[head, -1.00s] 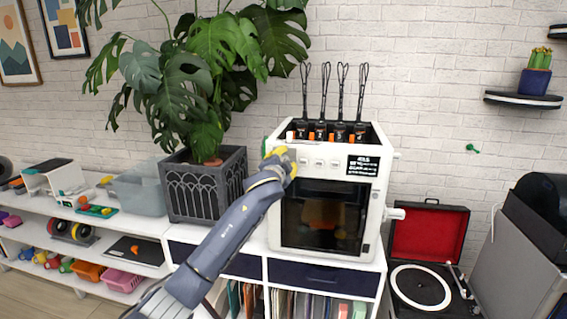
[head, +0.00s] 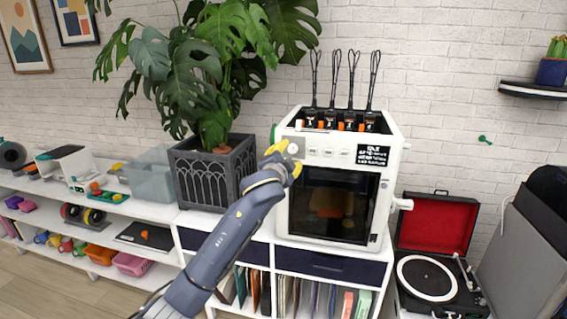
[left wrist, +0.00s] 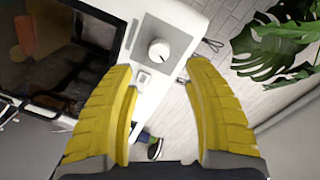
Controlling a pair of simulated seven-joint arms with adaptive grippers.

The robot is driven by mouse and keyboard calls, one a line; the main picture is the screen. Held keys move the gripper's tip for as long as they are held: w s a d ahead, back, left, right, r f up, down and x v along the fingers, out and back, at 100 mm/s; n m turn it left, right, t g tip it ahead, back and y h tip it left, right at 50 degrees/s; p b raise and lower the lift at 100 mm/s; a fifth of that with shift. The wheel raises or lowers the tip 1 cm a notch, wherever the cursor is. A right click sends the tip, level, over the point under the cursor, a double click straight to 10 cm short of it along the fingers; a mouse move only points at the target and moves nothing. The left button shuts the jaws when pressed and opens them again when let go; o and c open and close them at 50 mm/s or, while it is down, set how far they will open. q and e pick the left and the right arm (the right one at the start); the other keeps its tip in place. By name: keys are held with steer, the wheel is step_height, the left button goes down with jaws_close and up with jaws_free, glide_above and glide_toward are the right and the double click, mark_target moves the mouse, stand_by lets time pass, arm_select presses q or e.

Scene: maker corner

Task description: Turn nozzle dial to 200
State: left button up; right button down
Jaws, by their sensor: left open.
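The white 3D printer (head: 398,150) stands on the white shelf unit. Its nozzle dial (head: 293,149), a pale round knob, is at the upper left of the front panel. In the left wrist view the dial (left wrist: 159,51) sits on a grey square plate, with a pointer mark too small to read against any number. My left gripper (head: 287,161) is open and empty, its yellow fingers in front of the dial. In the left wrist view the dial lies just beyond the gap between the fingertips (left wrist: 161,70), seemingly apart from both. My right gripper is not in view.
Small buttons (head: 328,153) and a dark label (head: 372,155) are right of the dial. A dark glass door (head: 333,205) is below. A potted monstera (head: 215,175) stands close on the left. A record player (head: 425,280) is at the right.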

arm_select(q)
steer(key=shift+v, duration=2.6)
steer(key=shift+r, duration=0.1)
steer(key=n, duration=1.2)
glide_toward(292, 150)
steer(key=shift+h, duration=0.3)
steer(key=x, duration=0.9)
steer(key=shift+w+a, duration=0.15)
steer(key=shift+w, duration=0.2)
